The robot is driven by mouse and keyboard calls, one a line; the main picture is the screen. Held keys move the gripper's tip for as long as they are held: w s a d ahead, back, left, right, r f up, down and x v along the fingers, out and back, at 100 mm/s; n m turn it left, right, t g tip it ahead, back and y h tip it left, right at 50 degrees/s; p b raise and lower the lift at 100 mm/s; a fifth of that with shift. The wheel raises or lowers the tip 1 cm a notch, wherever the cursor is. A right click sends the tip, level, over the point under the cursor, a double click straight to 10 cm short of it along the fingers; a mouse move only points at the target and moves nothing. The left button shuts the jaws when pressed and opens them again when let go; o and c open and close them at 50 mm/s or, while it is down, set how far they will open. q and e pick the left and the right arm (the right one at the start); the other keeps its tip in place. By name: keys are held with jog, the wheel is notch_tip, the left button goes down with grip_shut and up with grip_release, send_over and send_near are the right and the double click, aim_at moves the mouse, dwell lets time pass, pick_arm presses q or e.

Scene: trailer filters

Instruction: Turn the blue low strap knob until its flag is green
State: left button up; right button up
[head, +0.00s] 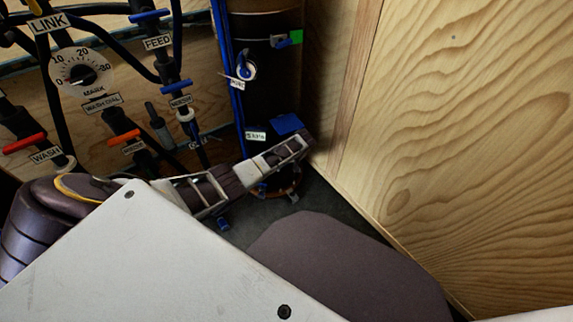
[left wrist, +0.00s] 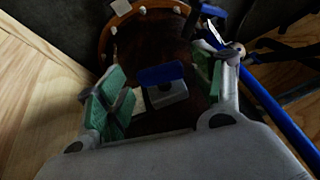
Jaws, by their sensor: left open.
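The blue low strap knob (head: 287,123) is on the lower part of a dark upright cylinder (head: 268,90), beside a small white label (head: 256,136). My left gripper (head: 283,152) is just below and in front of it in the head view. In the left wrist view, the blue knob (left wrist: 161,74) shows over a pale block, between the green-padded fingers of my open left gripper (left wrist: 160,88). The fingers stand apart from the knob on both sides, and I cannot tell their depth relative to it. No flag colour is readable at the low knob. My right gripper is out of view.
A higher blue knob (head: 281,41) on the cylinder has a green flag (head: 296,37). A blue upright post (head: 228,75) and a panel of hoses, valves and a dial (head: 82,73) stand to the left. A wooden wall (head: 455,130) closes the right side.

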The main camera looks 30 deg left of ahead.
pick_arm(q)
jog(key=c, duration=1)
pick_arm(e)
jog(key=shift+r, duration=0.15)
pick_arm(q)
jog(key=shift+s+a+f+n+t+h+p, duration=0.15)
jog(key=shift+t+h+p, duration=0.3)
jog(key=shift+t+p, duration=0.65)
jog(key=shift+s+r+n+t+h+p, duration=0.1)
jog(key=shift+s+n+t+h+p, duration=0.3)
jog(key=shift+p, duration=1.25)
jog(key=shift+w+a+f+n+t+h+p, duration=0.1)
jog(key=shift+t+h+p, duration=0.45)
jog(key=shift+t+p, duration=0.6)
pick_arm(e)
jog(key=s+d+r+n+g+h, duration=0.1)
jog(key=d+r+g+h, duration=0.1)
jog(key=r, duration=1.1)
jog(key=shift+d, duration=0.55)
pick_arm(q)
jog(key=shift+g, duration=0.25)
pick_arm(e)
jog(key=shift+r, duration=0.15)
pick_arm(q)
jog(key=shift+s, duration=0.1)
